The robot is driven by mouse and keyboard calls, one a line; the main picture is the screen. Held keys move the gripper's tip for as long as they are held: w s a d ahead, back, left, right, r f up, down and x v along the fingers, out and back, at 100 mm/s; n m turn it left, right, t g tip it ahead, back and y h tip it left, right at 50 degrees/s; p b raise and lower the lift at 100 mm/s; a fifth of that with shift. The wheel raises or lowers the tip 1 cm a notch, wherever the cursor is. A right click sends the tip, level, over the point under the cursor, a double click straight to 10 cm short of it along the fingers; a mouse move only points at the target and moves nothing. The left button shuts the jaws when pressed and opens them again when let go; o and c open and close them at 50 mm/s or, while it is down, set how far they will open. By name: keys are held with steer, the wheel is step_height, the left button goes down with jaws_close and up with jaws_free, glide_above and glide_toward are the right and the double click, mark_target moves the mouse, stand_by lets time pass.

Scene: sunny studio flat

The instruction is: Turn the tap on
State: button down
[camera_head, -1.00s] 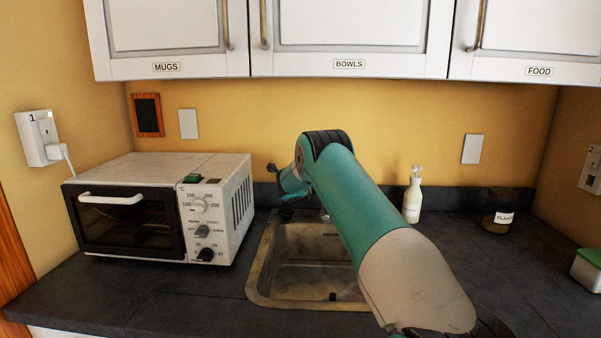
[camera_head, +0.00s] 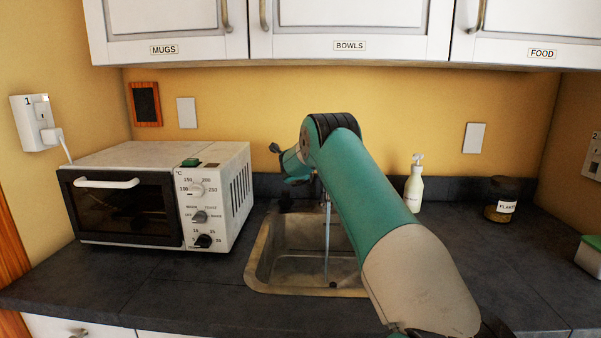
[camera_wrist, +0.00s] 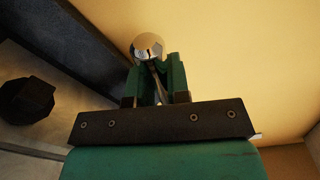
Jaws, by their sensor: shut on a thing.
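In the wrist view my gripper (camera_wrist: 157,78) is shut on the tap's lever (camera_wrist: 158,80). A shiny round chrome knob (camera_wrist: 148,46) shows at the fingertips. In the head view my arm hides most of the tap and the gripper's jaws. A thin stream of water (camera_head: 327,240) falls into the metal sink (camera_head: 259,262).
A white toaster oven (camera_head: 215,185) stands left of the sink. A soap dispenser (camera_head: 414,188) and a flakes jar (camera_head: 500,212) stand to the right. Cupboards (camera_head: 349,25) hang above. The dark counter (camera_head: 190,300) is clear in front.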

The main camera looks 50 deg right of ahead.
steer(key=b, duration=0.2)
steer(key=m+b, duration=0.1)
steer(key=b, duration=0.1)
steer(key=shift+s+d+r+m, duration=0.25)
steer(key=shift+r+m, duration=0.05)
steer(key=shift+r, duration=0.05)
steer(key=shift+s+r+m+b, duration=0.1)
steer(key=shift+r+m+b, duration=0.25)
steer(key=shift+r, duration=0.2)
steer(key=c, duration=1.1)
jaws_free()
steer(key=f+b+v, duration=0.1)
steer(key=b+v, duration=0.4)
steer(key=v, duration=1.2)
steer(key=shift+s+r, duration=0.25)
steer(key=shift+r, duration=0.2)
